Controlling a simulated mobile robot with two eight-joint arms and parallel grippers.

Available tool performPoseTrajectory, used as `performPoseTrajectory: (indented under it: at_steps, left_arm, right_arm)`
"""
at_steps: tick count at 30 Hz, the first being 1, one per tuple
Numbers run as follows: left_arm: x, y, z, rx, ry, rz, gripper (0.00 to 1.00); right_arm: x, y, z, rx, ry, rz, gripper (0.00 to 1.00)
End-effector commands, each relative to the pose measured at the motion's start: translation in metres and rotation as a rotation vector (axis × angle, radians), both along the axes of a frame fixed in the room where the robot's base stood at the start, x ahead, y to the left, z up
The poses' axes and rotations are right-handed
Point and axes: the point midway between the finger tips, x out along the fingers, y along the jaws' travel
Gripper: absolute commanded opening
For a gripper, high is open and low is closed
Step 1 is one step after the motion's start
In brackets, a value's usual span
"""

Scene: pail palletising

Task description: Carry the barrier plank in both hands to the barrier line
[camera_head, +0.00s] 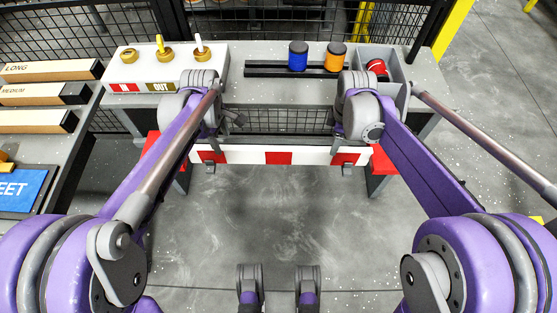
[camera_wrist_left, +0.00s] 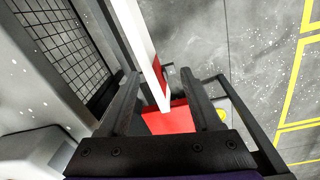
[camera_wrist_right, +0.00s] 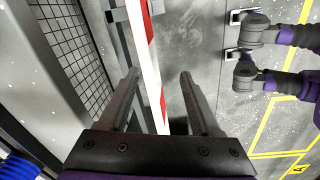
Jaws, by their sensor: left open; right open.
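The red-and-white barrier plank (camera_head: 278,157) lies level across the front of the grey bench, between two red-topped supports. My left gripper (camera_head: 235,120) is open near the plank's left part. In the left wrist view the plank (camera_wrist_left: 143,45) runs between the spread fingers (camera_wrist_left: 160,75), with a red support top (camera_wrist_left: 166,118) beneath. In the right wrist view the plank (camera_wrist_right: 150,75) also runs between the open fingers of my right gripper (camera_wrist_right: 158,80). Neither gripper touches it visibly; I cannot tell how deep the fingers reach. In the head view my right arm mostly hides the right gripper.
A side table (camera_head: 50,145) with labelled planks stands left. The floor in front is clear.

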Motion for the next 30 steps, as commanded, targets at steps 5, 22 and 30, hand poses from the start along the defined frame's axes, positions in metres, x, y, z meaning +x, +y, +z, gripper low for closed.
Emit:
performPoseTrajectory:
  at_steps: [5,22,30]
  left_arm:
    - [0.033,-0.004,-0.050,-0.007,0.061,0.196,0.65]
    - [0.041,-0.005,-0.065,-0.007,0.077,0.263,0.65]
    - [0.040,-0.005,-0.108,-0.007,0.077,0.262,0.65]
  right_arm:
    - [0.033,0.004,-0.051,-0.010,0.060,0.198,0.65]
    - [0.040,0.005,-0.066,-0.011,0.077,0.262,0.65]
    - [0.040,0.004,-0.109,-0.012,0.076,0.262,0.65]
